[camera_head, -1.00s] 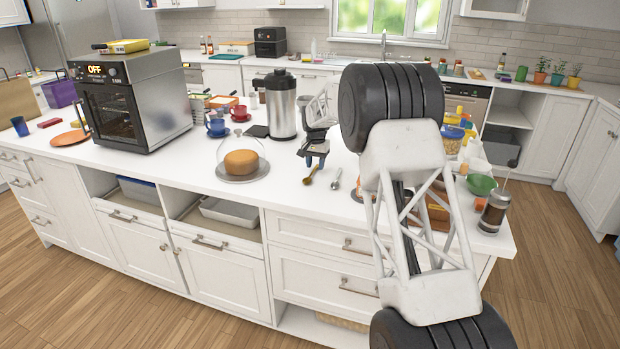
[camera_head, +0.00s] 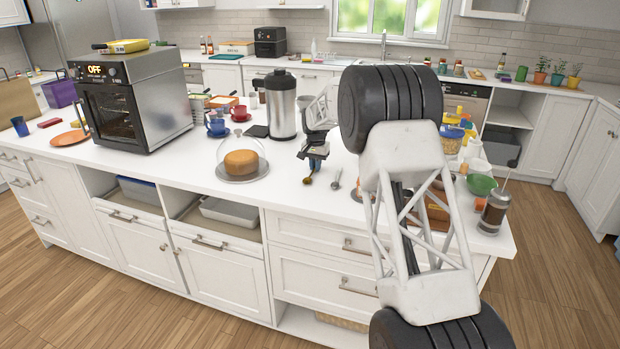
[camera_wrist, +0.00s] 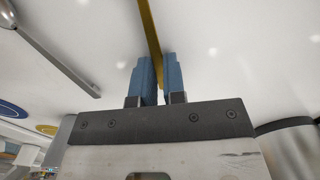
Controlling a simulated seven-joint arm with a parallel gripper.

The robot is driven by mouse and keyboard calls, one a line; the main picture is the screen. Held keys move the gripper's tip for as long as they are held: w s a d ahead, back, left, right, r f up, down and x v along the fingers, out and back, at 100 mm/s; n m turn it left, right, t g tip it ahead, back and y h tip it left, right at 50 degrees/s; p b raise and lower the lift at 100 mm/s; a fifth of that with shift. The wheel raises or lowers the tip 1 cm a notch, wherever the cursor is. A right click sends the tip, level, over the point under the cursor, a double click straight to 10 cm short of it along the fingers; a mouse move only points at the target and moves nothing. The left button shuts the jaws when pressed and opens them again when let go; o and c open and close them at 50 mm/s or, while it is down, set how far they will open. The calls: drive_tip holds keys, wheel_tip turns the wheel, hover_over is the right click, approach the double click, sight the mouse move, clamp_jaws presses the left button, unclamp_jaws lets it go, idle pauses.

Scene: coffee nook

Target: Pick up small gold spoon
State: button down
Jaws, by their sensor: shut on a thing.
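The small gold spoon (camera_head: 308,180) shows in the head view just in front of my gripper (camera_head: 315,164), on the white island counter. In the wrist view its gold handle (camera_wrist: 150,32) runs down between the blue fingertips of my gripper (camera_wrist: 156,72). The fingers are shut on the handle. The rest of the spoon is hidden behind the fingers or outside the wrist view. I cannot tell whether the spoon touches the counter or is slightly above it.
A silver spoon (camera_head: 336,181) lies just right of the gold one, also in the wrist view (camera_wrist: 52,47). A domed cake (camera_head: 241,162) stands to the left. A steel dispenser (camera_head: 281,108) stands behind. The counter's front edge is close.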

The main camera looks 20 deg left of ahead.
drive_tip(key=shift+r, duration=0.15)
drive_tip(key=shift+r, duration=1.65)
drive_tip(key=shift+s+d+r, duration=0.25)
drive_tip(key=shift+s+d, duration=1)
drive_tip(key=shift+s, duration=1.1)
drive_tip(key=shift+s+d+r, duration=0.2)
drive_tip(key=shift+s+d, duration=1)
drive_tip(key=shift+s, duration=1.2)
drive_tip(key=shift+s+d+r, duration=0.25)
drive_tip(key=shift+s+d, duration=1)
drive_tip(key=shift+s, duration=1.1)
drive_tip(key=shift+w+d, duration=0.1)
